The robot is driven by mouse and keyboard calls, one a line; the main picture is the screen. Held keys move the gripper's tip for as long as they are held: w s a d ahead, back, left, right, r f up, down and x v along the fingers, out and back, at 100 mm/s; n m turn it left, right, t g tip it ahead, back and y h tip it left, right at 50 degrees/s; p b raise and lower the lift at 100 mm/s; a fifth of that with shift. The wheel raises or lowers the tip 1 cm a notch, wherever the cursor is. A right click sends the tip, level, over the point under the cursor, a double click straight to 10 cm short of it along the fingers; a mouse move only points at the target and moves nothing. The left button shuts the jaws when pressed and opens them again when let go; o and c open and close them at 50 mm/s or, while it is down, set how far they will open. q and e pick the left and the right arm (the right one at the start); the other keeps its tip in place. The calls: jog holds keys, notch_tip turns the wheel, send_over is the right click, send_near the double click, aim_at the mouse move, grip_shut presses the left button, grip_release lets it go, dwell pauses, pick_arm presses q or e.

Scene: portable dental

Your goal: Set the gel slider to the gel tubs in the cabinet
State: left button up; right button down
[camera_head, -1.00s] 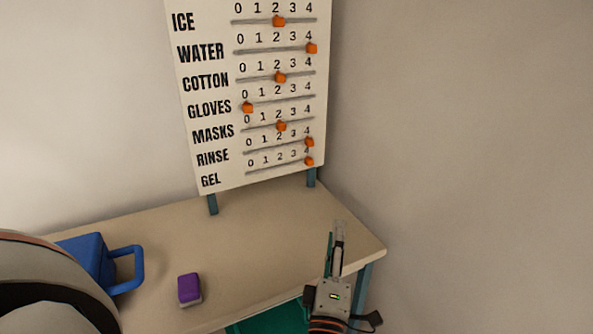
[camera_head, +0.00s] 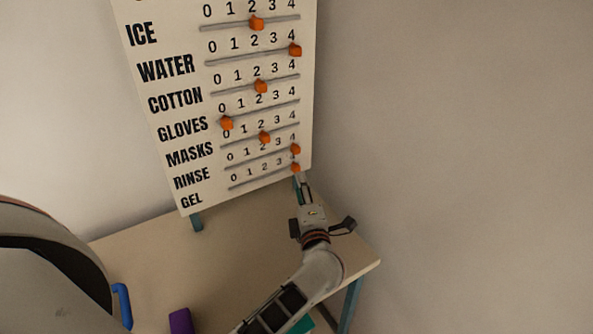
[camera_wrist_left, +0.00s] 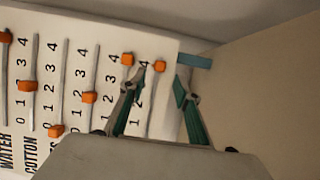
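The white slider board (camera_head: 150,100) stands on the table. Its lowest row is labelled GEL, and the orange gel knob (camera_head: 296,168) is at the 4 end of its track. The knob also shows in the left wrist view (camera_wrist_left: 160,66). My left gripper (camera_head: 301,178) is just below and in front of that knob. In the left wrist view my left gripper (camera_wrist_left: 161,82) is open, its two fingertips on either side of the gel knob, with nothing held; contact cannot be told. My right gripper is out of view. No gel tubs or cabinet can be made out.
The orange rinse knob (camera_wrist_left: 127,59) is close beside the left fingertip, also at 4. The beige table (camera_head: 240,255) is mostly clear. A purple block (camera_head: 180,320) and a blue handle (camera_head: 122,305) are at its front left.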

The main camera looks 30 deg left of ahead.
aim_at(296, 168)
pick_arm(q)
jog(key=x, duration=0.6)
jog(key=shift+a, duration=0.1)
grip_shut()
